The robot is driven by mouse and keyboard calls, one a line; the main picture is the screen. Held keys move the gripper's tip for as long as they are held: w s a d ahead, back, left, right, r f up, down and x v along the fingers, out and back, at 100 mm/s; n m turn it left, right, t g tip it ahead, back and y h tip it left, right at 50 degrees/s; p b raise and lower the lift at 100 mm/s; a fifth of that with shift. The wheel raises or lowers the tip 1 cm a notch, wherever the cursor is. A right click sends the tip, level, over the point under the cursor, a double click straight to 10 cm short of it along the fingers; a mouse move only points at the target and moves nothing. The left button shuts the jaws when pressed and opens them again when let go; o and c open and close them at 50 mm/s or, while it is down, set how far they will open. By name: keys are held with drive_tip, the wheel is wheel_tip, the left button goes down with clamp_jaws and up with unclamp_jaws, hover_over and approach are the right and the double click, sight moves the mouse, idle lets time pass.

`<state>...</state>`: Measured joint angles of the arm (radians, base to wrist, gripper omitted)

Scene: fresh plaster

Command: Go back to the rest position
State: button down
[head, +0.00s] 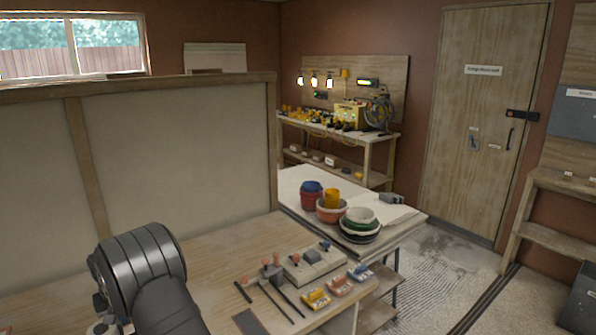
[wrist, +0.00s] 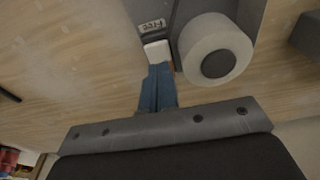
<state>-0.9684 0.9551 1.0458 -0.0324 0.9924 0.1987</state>
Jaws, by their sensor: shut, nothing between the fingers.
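My gripper (wrist: 159,72) shows in the wrist view as two blue fingers that meet along a middle seam. It is shut and holds nothing. The dark bar of my gripper body fills the lower part of that view. The fingertips point at a small white block and a grey piece with a label beside a pale roll (wrist: 215,50) with a dark centre. I cannot tell whether the fingertips touch the white block. In the head view my dark arm is at the lower left, over the wooden bench (head: 212,245); the fingers are hidden there.
A framed plaster panel (head: 190,145) stands behind the bench. Hand tools and a grey block tray (head: 313,262) lie to the right, with small coloured blocks (head: 340,287) at the front edge. Stacked bowls (head: 358,222) stand on a white table beyond. Bare bench lies between arm and tools.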

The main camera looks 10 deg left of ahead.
drive_tip(key=shift+f, duration=0.5)
wheel_tip(320, 180, up, 14)
drive_tip(key=s+d, duration=0.1)
drive_tip(key=shift+s, duration=0.1)
